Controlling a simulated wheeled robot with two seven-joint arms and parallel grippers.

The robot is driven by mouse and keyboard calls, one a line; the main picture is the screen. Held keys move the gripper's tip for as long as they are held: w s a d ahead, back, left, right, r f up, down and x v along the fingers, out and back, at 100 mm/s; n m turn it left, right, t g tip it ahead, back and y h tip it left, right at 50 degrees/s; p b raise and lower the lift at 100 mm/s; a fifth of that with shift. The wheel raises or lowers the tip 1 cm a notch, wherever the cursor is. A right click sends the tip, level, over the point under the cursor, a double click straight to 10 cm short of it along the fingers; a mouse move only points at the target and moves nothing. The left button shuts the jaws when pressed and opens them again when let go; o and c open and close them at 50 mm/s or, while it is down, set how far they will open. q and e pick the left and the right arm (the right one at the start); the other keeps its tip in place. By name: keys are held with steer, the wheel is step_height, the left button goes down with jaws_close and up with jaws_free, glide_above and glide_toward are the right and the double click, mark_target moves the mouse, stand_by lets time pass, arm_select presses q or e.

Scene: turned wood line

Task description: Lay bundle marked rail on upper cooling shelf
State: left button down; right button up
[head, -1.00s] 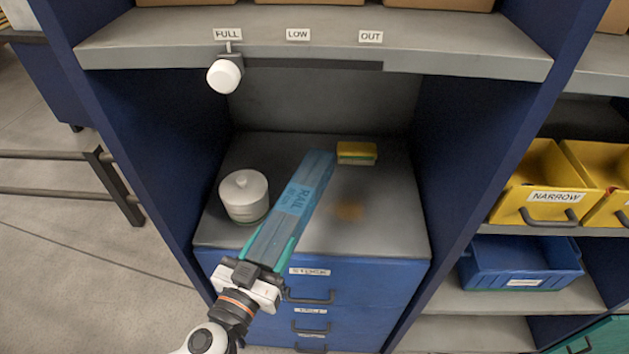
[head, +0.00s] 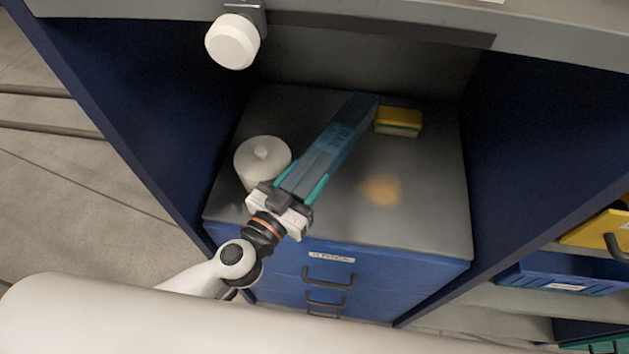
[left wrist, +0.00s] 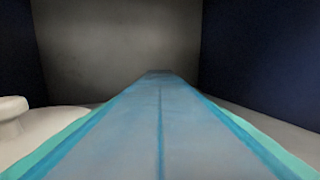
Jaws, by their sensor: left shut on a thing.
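The bundle marked RAIL (head: 333,145) is a long grey bar in blue wrap. My left gripper (head: 297,190) is shut on its near end, teal fingers along both sides. The bundle points away and to the right over the grey top of the blue drawer cabinet (head: 420,210); I cannot tell whether it touches that top. In the left wrist view the bundle (left wrist: 160,120) runs straight ahead toward a grey back wall. A grey shelf (head: 370,25) crosses above; whether it is the upper cooling shelf I cannot tell. My right gripper is not in view.
A white lidded pot (head: 262,160) stands just left of the bundle. A yellow and green sponge (head: 399,122) lies right of its far end. A white knob (head: 232,42) hangs under the shelf. Dark blue side walls (head: 125,90) close in both sides. An orange-brown patch (head: 381,190) marks the top.

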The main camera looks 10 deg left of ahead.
arm_select(q)
steer(key=shift+s+f+b, duration=0.15)
steer(key=shift+f+b, duration=0.25)
steer(key=shift+f, duration=0.85)
step_height(320, 180, down, 3)
steer(key=b, duration=0.2)
steer(key=shift+f+b, duration=0.15)
steer(key=shift+b, duration=0.25)
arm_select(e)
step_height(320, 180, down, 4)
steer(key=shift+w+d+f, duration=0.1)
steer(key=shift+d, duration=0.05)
arm_select(q)
steer(key=c, duration=1)
jaws_free()
steer(key=shift+f, duration=0.1)
steer(key=shift+o, duration=0.6)
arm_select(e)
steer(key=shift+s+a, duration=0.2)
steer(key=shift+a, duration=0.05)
